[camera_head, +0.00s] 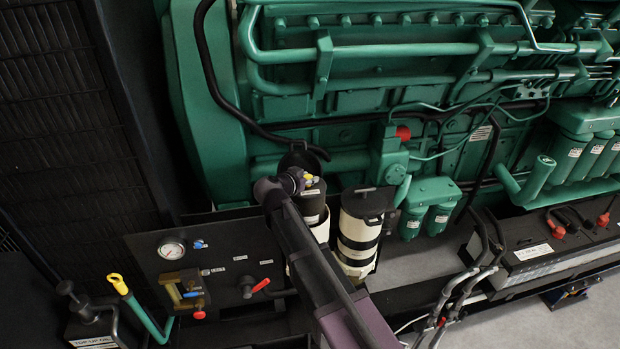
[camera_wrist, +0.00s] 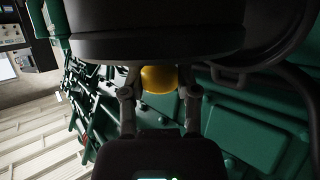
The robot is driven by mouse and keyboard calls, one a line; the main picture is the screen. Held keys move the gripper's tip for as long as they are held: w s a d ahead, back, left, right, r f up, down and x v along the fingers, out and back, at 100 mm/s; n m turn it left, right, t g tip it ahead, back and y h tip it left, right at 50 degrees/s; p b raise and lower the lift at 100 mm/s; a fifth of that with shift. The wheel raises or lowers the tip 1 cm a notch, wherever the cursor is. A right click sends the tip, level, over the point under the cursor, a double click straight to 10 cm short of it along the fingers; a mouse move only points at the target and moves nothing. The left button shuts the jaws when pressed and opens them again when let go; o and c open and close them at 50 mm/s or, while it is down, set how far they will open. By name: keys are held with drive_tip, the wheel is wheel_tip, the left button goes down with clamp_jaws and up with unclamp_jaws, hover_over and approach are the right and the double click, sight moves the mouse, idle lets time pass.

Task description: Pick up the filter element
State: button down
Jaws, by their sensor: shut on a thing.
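My gripper (camera_wrist: 159,98) is shut on a yellow knob (camera_wrist: 158,79), with one finger on each side of it. A large dark round body (camera_wrist: 155,28) fills the top of the wrist view, right beyond the knob. In the head view my gripper (camera_head: 303,180) is over the left of two canisters, and a little yellow shows there. Below it is a dark, labelled cylinder (camera_head: 313,203), apparently the filter element, above a white canister (camera_head: 321,229). My arm hides much of it, so I cannot tell how far it is inside the canister.
A second white canister (camera_head: 357,242) with black bands and a dark top stands close on the right. The green engine (camera_head: 360,100) is behind. A gauge panel (camera_head: 172,249) with a red-handled valve (camera_head: 260,286) is at left. A black battery box (camera_head: 530,248) is at right.

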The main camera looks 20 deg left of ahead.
wheel_tip(320, 180, up, 16)
drive_tip(key=p, duration=1.4)
drive_tip(key=shift+f+p, duration=0.2)
drive_tip(key=shift+p, duration=0.2)
drive_tip(key=shift+s, duration=0.1)
